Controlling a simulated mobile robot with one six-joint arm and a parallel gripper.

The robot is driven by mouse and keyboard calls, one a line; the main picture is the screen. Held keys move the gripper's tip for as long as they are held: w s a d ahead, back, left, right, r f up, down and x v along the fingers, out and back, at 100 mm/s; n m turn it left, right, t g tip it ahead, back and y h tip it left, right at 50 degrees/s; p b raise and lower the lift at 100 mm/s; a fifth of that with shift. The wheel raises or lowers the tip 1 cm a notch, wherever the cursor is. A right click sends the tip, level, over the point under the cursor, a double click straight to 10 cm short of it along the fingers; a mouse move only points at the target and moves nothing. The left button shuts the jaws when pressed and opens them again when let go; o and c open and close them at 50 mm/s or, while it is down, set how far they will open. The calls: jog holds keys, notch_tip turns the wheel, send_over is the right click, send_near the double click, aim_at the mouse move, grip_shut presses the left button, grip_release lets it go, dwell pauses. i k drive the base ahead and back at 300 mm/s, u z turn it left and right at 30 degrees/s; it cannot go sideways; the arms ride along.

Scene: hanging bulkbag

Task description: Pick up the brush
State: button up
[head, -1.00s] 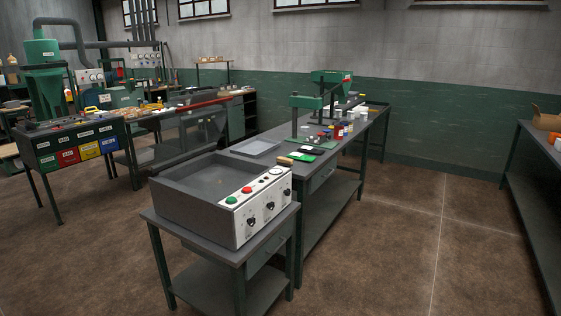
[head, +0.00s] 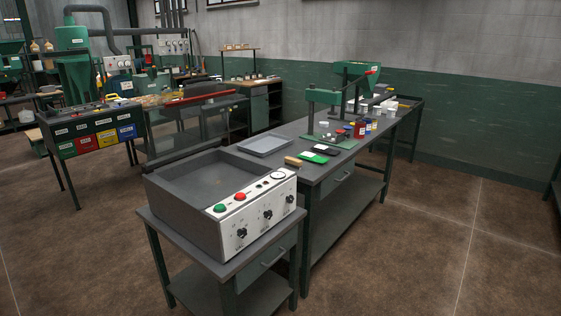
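A small tan item that looks like the brush (head: 293,161) lies on the near part of the long grey workbench (head: 345,167) in the head view. It is too small to make out its bristles. It lies between a shallow grey tray (head: 265,145) on its left and a bright green item (head: 313,156) on its right. My gripper is not in view, and nothing is seen touching the brush.
A machine box (head: 240,210) with knobs and buttons on a low table stands in front of the bench. A green press (head: 325,110) and jars stand farther along. Colored bins (head: 95,140) are at left. The brown floor is open to the right.

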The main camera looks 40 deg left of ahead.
aim_at(296, 163)
jog(key=u, duration=0.4)
jog(key=i, duration=0.65)
jog(key=u, duration=0.9)
jog(key=i, duration=0.85)
jog(key=u, duration=0.55)
